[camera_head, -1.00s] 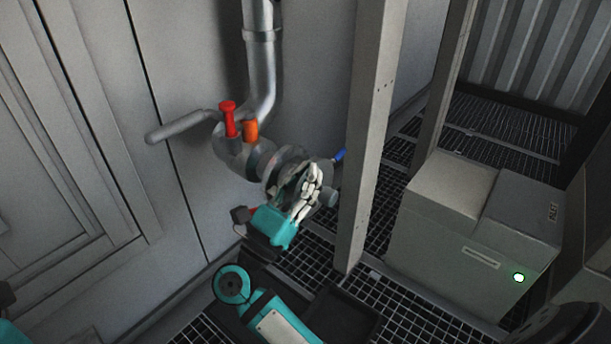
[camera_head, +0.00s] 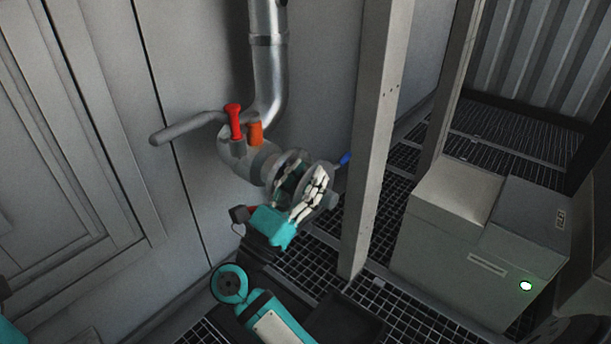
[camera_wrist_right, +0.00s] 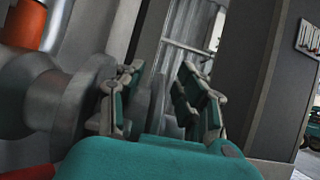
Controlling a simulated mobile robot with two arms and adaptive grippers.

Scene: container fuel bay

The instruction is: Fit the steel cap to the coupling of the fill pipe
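The fill pipe (camera_head: 270,75) comes down the wall and bends to a coupling with a round steel flange (camera_head: 286,165). This flange is large at the left in the wrist view (camera_wrist_right: 85,100). A grey disc with a short stub, which looks like the steel cap (camera_head: 329,182), is just right of the flange, partly hidden by my fingers. My right gripper (camera_head: 305,178) is at the coupling with its fingers spread. In the wrist view the disc (camera_wrist_right: 156,105) shows between the fingers; I cannot tell whether it touches them or the coupling. My left gripper is out of view.
A red handle (camera_head: 234,122) and an orange fitting (camera_head: 255,134) stand on the pipe bend, with a grey lever (camera_head: 180,129) reaching left. A grey post (camera_head: 372,150) rises close right of the gripper. A grey box (camera_head: 470,260) stands on the grating at right.

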